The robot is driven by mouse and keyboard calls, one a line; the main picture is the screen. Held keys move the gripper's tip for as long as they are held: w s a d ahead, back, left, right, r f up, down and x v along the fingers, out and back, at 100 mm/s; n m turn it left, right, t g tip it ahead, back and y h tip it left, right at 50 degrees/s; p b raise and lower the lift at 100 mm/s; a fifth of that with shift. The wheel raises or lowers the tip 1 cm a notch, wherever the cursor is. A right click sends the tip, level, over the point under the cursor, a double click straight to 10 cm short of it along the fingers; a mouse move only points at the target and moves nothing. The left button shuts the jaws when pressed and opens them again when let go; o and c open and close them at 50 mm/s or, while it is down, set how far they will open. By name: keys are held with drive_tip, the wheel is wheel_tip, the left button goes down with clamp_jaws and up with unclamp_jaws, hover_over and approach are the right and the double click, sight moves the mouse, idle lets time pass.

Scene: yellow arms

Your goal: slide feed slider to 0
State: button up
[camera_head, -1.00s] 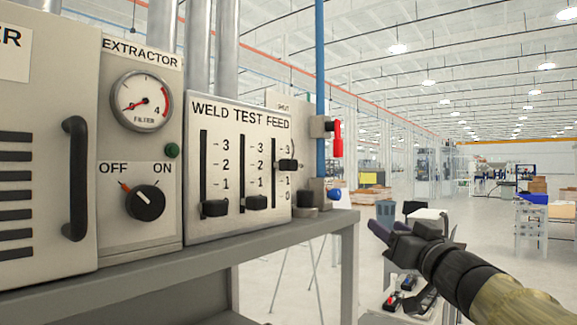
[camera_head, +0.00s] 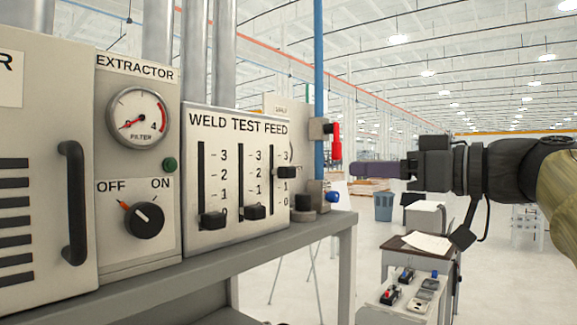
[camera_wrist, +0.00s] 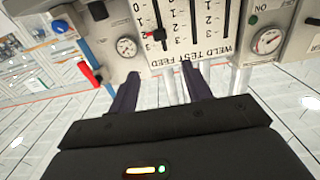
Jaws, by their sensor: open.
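The feed slider's black knob (camera_head: 287,172) is the rightmost of three on the white WELD TEST FEED panel (camera_head: 225,128). It stands near the 2 mark, above the 0 at the foot of its scale. The weld knob (camera_head: 212,220) and test knob (camera_head: 254,212) are down near 0. My gripper (camera_head: 355,169) is right of the panel at about the feed knob's picture height, pointing left, apart from it. In the wrist view the panel appears upside down. There the open, empty fingers (camera_wrist: 158,84) point toward it, with the feed knob (camera_wrist: 157,35) beyond the gap.
A red-handled valve (camera_head: 336,140) on a blue pipe (camera_head: 319,80) and a blue knob (camera_head: 333,196) stick out right of the panel. The extractor panel (camera_head: 140,75) is to the left. The grey bench (camera_head: 270,242) runs below. Open floor and carts lie to the right.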

sight(292, 167)
drive_tip(key=p+x, duration=0.4)
drive_tip(key=x, duration=1.1)
drive_tip(key=shift+w+a+r, duration=0.1)
drive_tip(key=shift+w+a, duration=0.05)
drive_tip(key=shift+a, duration=0.1)
drive_tip(key=shift+w+a+p, duration=0.3)
drive_tip(key=shift+w+a, duration=0.1)
drive_tip(key=shift+a, duration=0.1)
clamp_jaws()
